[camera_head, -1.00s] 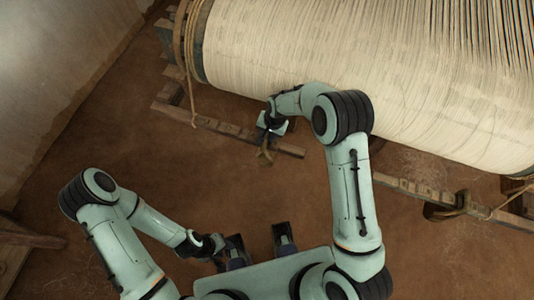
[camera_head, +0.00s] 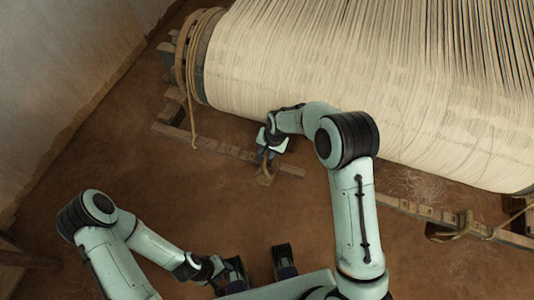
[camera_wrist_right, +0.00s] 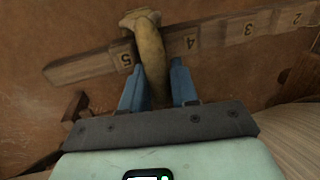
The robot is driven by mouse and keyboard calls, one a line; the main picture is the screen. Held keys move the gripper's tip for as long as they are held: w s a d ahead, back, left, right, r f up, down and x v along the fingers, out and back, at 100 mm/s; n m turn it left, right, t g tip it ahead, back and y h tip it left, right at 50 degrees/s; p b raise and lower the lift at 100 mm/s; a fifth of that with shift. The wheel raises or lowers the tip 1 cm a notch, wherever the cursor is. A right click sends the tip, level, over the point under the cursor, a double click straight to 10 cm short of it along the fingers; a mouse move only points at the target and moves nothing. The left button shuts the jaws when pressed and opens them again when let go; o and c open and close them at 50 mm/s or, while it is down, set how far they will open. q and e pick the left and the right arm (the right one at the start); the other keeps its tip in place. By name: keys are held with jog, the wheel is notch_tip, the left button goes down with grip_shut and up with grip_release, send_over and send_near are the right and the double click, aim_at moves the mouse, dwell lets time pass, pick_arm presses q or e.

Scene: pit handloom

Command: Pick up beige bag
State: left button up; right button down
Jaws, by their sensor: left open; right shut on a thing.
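The beige bag (camera_wrist_right: 149,55) is a narrow tan sack with a gathered, tied end. It lies between the two blue fingers of my right gripper (camera_wrist_right: 157,80) in the right wrist view, and the gripper is shut on it. In the head view the bag (camera_head: 265,178) shows as a small tan shape just below my right gripper (camera_head: 267,158). I cannot tell whether it is clear of the floor. My left gripper (camera_head: 222,277) is low in the head view, far from the bag, and its fingers are partly hidden.
A wooden beam with painted numbers (camera_wrist_right: 215,37) runs behind the bag; the beam (camera_head: 220,146) also crosses the head view. The large loom roll of pale threads (camera_head: 420,100) stands beyond my right arm. A rope (camera_head: 190,110) hangs at its left end. Bare earth floor (camera_head: 150,180) lies to the left.

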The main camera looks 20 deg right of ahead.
jog(key=shift+w+r, duration=0.15)
jog(key=shift+r, duration=0.45)
pick_arm(q)
jog(key=shift+s+f+b, duration=0.1)
jog(key=shift+f+b, duration=0.5)
jog(key=shift+b, duration=0.05)
pick_arm(e)
jog(key=s+d, duration=0.3)
jog(key=s, duration=0.5)
jog(key=s+d, duration=0.4)
jog(key=s, duration=0.4)
jog(key=shift+s+d, duration=0.2)
jog(key=shift+s, duration=0.1)
jog(key=shift+w, duration=0.1)
